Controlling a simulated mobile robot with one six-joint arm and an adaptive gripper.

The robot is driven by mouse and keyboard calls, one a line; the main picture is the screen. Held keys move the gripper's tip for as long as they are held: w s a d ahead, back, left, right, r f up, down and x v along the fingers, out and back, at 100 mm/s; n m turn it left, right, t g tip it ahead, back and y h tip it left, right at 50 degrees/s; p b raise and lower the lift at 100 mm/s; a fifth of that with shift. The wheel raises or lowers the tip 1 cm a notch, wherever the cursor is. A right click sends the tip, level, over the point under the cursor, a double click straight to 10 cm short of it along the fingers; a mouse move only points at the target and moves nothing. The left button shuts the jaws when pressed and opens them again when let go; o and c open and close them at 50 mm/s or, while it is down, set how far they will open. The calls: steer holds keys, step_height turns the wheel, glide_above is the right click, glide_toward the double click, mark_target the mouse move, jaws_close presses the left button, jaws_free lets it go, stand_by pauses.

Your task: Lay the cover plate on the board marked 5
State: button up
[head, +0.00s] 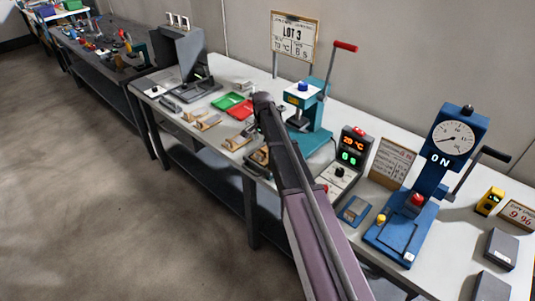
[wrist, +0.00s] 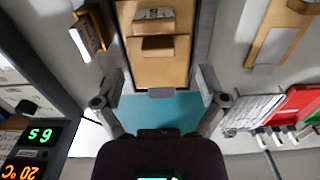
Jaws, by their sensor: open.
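My gripper (wrist: 160,78) is open, its two fingers spread on either side of the near end of a tan board (wrist: 172,76) in the wrist view. The board carries two tan blocks, one with a marked pale label (wrist: 153,14); I cannot read the mark surely. A small grey piece (wrist: 161,92) sits at the board's end, between the fingers and apart from both. Several tan boards with grey pieces, such as one board (head: 208,123), lie along the table's front. I cannot tell which piece is the cover plate.
A teal press (head: 304,100) with a red-tipped lever stands behind my arm; its teal base (wrist: 180,112) shows under the gripper. A digital display (head: 350,145) and blue gauge press (head: 440,165) stand to the right. Green (head: 227,101) and red (head: 241,110) trays lie left.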

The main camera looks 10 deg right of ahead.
mark_target(264, 150)
steer(key=shift+f+b, duration=1.9)
steer(key=shift+f, duration=0.25)
steer(key=shift+c, duration=0.2)
steer(key=shift+s, duration=0.1)
steer(key=c, duration=1.2)
steer(key=shift+r, duration=0.15)
step_height(264, 150, up, 10)
steer(key=p, duration=1)
